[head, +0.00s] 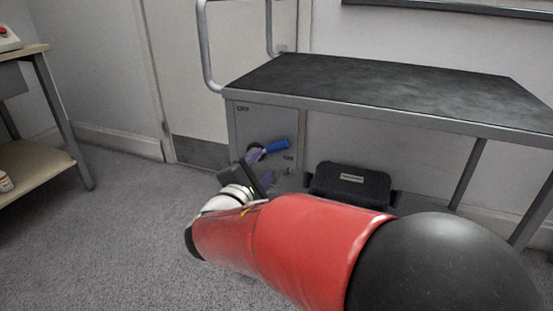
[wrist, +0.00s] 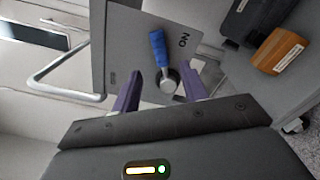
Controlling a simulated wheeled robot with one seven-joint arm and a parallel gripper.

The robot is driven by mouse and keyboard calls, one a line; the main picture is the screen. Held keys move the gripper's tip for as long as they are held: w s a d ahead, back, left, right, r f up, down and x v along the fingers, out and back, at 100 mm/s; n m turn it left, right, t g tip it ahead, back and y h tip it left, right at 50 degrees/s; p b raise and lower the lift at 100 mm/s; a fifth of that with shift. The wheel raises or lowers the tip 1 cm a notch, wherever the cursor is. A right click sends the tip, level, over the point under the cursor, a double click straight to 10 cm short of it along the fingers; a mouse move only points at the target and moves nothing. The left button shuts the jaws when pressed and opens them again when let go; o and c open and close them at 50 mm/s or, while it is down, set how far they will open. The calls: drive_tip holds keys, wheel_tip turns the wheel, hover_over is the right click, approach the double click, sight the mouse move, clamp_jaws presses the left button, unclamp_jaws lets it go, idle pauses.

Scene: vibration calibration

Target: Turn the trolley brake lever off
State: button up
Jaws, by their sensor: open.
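The trolley (head: 380,108) has a dark top and a grey side panel (head: 245,122) marked OFF at upper left and ON at right. The brake lever has a blue grip (head: 278,145), which points right, beside the ON mark. In the wrist view the blue grip (wrist: 157,48) and its round metal pivot (wrist: 167,80) show clearly. My gripper (head: 257,165) is in front of the panel at the lever. Its purple fingers (wrist: 160,84) are open, one on each side of the pivot end. I cannot tell whether either finger touches the lever.
A black case (head: 350,185) stands under the trolley top, right of the panel. The wrist view also shows an orange box (wrist: 280,52). A metal handle rail (head: 207,50) rises at the trolley's left end. A wooden-shelved bench (head: 35,165) stands far left, with clear floor between.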

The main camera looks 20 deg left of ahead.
sight(276, 148)
drive_tip(key=w, duration=0.7)
drive_tip(key=shift+w+d, duration=0.15)
drive_tip(key=shift+d, duration=0.25)
drive_tip(key=shift+c, duration=0.3)
clamp_jaws()
